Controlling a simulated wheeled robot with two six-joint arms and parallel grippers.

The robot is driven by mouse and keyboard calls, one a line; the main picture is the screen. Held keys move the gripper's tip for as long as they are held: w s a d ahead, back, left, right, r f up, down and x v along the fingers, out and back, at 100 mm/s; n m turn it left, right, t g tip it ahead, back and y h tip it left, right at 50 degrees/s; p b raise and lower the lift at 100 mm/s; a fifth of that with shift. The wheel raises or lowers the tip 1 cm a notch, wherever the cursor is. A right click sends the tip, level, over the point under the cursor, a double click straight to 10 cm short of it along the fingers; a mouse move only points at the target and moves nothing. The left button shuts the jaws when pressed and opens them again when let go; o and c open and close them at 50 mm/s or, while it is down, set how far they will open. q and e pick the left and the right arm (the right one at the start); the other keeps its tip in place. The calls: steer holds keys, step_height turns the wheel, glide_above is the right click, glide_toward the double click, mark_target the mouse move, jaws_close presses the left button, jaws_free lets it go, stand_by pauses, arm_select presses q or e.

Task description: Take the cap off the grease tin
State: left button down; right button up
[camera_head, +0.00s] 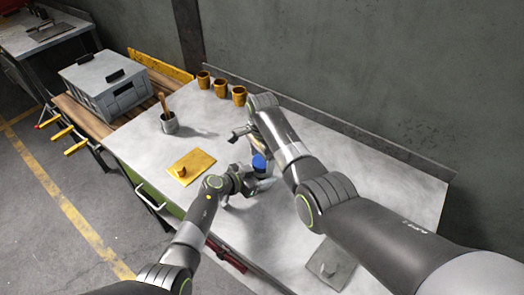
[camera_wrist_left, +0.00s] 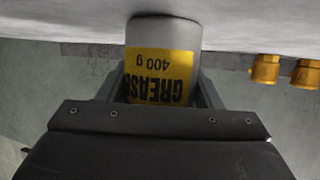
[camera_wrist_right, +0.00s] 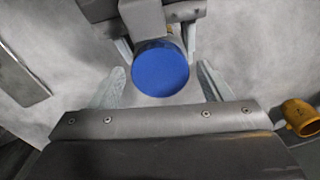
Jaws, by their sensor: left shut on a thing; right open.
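The grease tin (camera_wrist_left: 160,48) is grey with a yellow label and fills the gap between my left gripper's (camera_wrist_left: 160,78) fingers, which are shut on it. Its blue cap (camera_head: 259,162) shows in the head view at the middle of the workbench. In the right wrist view the round cap (camera_wrist_right: 160,70) is seen from above. My right gripper (camera_wrist_right: 160,76) is open, with one finger on each side of the cap and visible gaps to it. The tin's body is mostly hidden in the head view.
On the workbench (camera_head: 370,175) stand several brass cups (camera_head: 220,88) at the back, a grey pot (camera_head: 168,124) with a wooden handle, and a yellow plate (camera_head: 198,162) with a knob. A grey plate (camera_head: 331,262) lies at the front right. A grey box (camera_head: 112,88) stands left.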

steer(key=c, duration=1)
steer(key=n, duration=1)
steer(key=o, duration=1.1)
